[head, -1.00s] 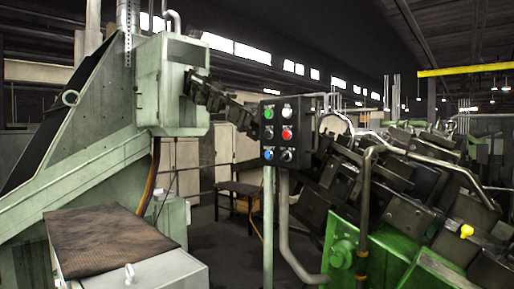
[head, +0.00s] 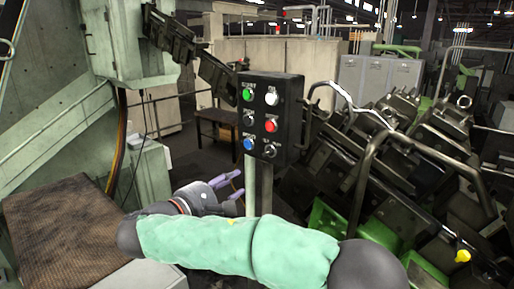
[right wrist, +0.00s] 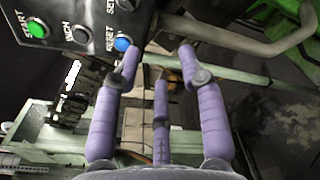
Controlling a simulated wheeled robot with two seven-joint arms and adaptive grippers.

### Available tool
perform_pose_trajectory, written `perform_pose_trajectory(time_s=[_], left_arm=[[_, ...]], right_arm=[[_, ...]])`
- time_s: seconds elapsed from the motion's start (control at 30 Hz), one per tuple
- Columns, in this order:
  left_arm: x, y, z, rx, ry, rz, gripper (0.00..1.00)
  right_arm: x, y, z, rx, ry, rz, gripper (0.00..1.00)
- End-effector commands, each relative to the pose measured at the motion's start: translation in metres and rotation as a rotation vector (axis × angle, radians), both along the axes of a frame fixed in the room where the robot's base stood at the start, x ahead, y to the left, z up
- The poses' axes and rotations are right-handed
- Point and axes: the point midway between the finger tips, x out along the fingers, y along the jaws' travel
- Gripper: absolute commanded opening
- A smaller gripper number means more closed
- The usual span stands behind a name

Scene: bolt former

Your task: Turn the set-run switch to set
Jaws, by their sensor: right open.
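The control box (head: 288,112) is dark and stands on a post, with two columns of buttons and knobs. The set-run switch (head: 270,151) appears to be the small knob at the bottom right, beside the blue button; its setting is too small to read. My right gripper (head: 237,184) is open and empty, below and left of the box. Its purple fingers (right wrist: 160,62) also show in the right wrist view, apart from the box. My left gripper is not in view.
The green start button (head: 247,94), white button (head: 271,99) and red button (head: 270,125) are close to the switch. A bent pipe rail (head: 365,165) and dark machinery stand right of the box. A brown mat (head: 60,235) lies at left.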

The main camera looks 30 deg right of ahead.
Motion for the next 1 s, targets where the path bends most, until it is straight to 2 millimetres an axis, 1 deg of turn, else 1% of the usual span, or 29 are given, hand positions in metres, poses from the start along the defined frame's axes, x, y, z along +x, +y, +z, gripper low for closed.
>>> perform_pose_trajectory(time_s=[0.03,0.07,0.1,0.2,0.27,0.37,0.7,0.9,1.0], left_arm=[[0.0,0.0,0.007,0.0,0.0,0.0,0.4],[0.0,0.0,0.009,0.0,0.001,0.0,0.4],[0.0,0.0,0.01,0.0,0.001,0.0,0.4],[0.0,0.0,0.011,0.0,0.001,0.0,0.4],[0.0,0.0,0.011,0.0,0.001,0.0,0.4],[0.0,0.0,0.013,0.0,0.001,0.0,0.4],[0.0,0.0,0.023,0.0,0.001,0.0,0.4],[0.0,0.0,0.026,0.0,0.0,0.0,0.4],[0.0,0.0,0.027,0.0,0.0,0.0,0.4]], right_arm=[[-0.007,-0.001,0.023,-0.017,-0.03,-0.016,0.41],[-0.01,-0.001,0.031,-0.025,-0.044,-0.025,0.41],[-0.014,-0.002,0.039,-0.034,-0.057,-0.035,0.41],[-0.017,-0.006,0.048,-0.045,-0.074,-0.047,0.41],[-0.016,-0.01,0.048,-0.046,-0.075,-0.05,0.41],[-0.011,-0.023,0.047,-0.045,-0.073,-0.052,0.41],[0.011,-0.077,0.047,-0.045,-0.072,-0.052,0.41],[0.02,-0.097,0.046,-0.044,-0.071,-0.049,0.41],[0.022,-0.101,0.046,-0.045,-0.073,-0.048,0.41]])
